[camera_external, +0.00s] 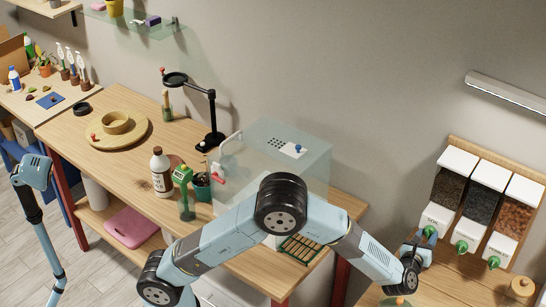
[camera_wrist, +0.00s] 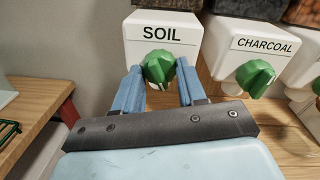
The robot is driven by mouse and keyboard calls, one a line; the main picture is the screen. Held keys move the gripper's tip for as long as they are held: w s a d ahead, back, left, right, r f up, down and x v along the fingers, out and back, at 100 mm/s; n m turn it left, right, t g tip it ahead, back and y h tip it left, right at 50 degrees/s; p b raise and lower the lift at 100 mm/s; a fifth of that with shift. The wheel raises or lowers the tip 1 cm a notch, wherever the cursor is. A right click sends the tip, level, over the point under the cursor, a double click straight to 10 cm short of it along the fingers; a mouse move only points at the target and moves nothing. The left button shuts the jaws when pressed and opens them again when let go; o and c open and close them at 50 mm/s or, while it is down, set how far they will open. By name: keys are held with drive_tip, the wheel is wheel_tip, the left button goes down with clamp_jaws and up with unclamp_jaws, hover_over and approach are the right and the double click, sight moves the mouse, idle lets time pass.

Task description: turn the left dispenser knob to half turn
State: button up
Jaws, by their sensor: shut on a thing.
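Three dispensers hang side by side on the wall at the right of the outside view. The left one, labelled SOIL, has a white front (camera_wrist: 163,33) with a green knob (camera_wrist: 158,67) below the label; the knob also shows in the outside view (camera_external: 429,231). My gripper (camera_wrist: 158,75) reaches up to this knob, its two blue fingers on either side of it and shut on it. Part of the knob's lower end is hard to make out between the fingers. In the outside view my gripper (camera_external: 421,246) is at the left dispenser's front.
The CHARCOAL dispenser's green knob (camera_wrist: 256,77) is close to the right of my gripper. A third green knob (camera_external: 493,262) is farther right. A wooden jar (camera_external: 521,287) stands on the counter below. A clear case (camera_external: 285,150) stands on the bench at left.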

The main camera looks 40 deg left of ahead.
drive_tip(key=m, duration=0.4)
drive_tip(key=shift+s+f+m, duration=0.1)
drive_tip(key=shift+f+m, duration=0.2)
drive_tip(key=shift+m, duration=0.1)
idle(0.4)
drive_tip(key=o, duration=0.8)
drive_tip(key=shift+c, duration=0.2)
drive_tip(key=o, duration=0.3)
drive_tip(key=shift+r, duration=0.15)
drive_tip(key=s+d, duration=0.1)
drive_tip(key=s, duration=1.2)
drive_tip(key=shift+s, duration=0.3)
drive_tip(key=shift+w+a, duration=0.1)
